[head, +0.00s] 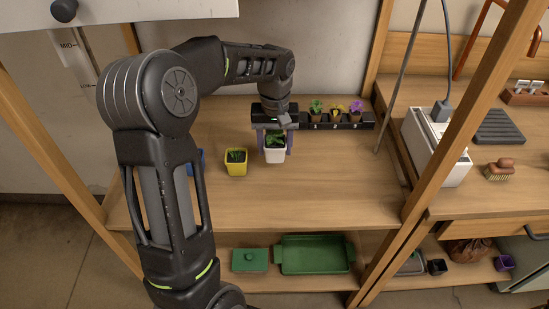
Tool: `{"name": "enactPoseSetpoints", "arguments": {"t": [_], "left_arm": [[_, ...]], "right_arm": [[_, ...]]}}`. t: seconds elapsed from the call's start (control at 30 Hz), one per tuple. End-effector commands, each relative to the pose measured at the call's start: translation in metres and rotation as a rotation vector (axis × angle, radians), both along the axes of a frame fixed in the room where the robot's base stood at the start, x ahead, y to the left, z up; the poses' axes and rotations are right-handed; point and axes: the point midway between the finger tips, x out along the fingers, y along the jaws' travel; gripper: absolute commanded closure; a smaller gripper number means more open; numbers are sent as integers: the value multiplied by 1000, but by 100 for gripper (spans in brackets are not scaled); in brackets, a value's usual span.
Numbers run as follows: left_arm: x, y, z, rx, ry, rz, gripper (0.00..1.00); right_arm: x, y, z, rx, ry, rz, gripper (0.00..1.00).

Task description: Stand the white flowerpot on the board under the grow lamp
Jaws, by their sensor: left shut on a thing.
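The white flowerpot (275,156) with a green plant in it is upright over the wooden board (310,190) near its back. My left gripper (275,146) comes down from above and is shut on the pot, with a finger on each side. I cannot tell whether the pot's base touches the board. I cannot make out the grow lamp for certain; a white panel (140,10) crosses the top left. My right gripper is not in view.
A yellow pot (236,162) stands left of the white one, with a blue item (196,160) partly behind my arm. A black rack (345,122) of small plants stands back right. The board's front right is clear. Wooden posts (468,110) flank it. Green trays (314,254) lie below.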

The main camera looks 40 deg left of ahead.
Motion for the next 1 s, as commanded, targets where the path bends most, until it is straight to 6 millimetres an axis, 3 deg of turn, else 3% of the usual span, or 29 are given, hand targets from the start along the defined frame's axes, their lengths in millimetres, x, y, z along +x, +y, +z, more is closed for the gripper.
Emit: {"name": "enactPoseSetpoints", "arguments": {"t": [0.4,0.8,0.83,1.0], "left_arm": [[0,0,-48,-1,1,1,91],[0,0,-54,0,0,1,91],[0,0,-54,0,0,1,45],[0,0,-53,-1,1,0,32]], "right_arm": [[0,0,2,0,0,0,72],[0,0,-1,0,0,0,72],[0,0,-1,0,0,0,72],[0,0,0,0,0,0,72]]}}
